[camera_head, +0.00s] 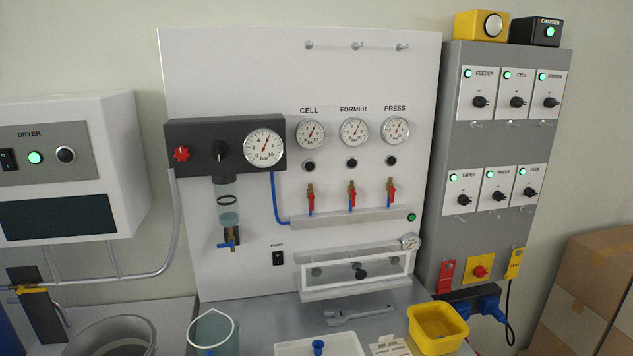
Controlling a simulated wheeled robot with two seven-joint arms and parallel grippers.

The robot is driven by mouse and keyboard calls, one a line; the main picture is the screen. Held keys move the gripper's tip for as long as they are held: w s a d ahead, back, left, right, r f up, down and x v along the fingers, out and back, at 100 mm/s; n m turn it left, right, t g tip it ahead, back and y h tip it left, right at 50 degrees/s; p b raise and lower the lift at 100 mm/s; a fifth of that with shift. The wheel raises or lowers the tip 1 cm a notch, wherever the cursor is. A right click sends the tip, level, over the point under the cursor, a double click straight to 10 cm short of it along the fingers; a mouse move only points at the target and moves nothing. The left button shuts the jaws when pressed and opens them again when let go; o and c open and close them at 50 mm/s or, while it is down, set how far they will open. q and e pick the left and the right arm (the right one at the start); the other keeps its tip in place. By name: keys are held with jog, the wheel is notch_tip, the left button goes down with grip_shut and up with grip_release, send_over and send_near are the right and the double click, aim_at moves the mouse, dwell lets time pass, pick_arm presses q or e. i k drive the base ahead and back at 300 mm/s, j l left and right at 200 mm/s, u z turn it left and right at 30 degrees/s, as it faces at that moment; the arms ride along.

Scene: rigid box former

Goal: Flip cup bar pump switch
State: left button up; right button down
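A small black rocker switch (278,258) sits low on the white wall panel, under a tiny label that is too small to read for certain. Its rocker position is too small to tell. To its right is a white-framed bar unit (330,290) with several dark round cups behind the frame, a black knob (361,273) at its middle and a small gauge (410,242) at its right end. Neither of my grippers is in view, and nothing covers the switch.
A regulator (183,133) with a gauge and a valve manifold (340,219) with red levers are above. A grey switch cabinet (450,140) stands right, a dryer (130,150) left.

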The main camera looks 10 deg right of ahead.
aim_at(277, 256)
jog(key=i+j, duration=0.1)
jog(key=j, duration=0.35)
jog(key=i+j+u, duration=0.15)
jog(key=j, duration=0.75)
jog(key=i+j+u, duration=0.1)
jog(key=j, duration=0.3)
jog(key=i+j, duration=0.05)
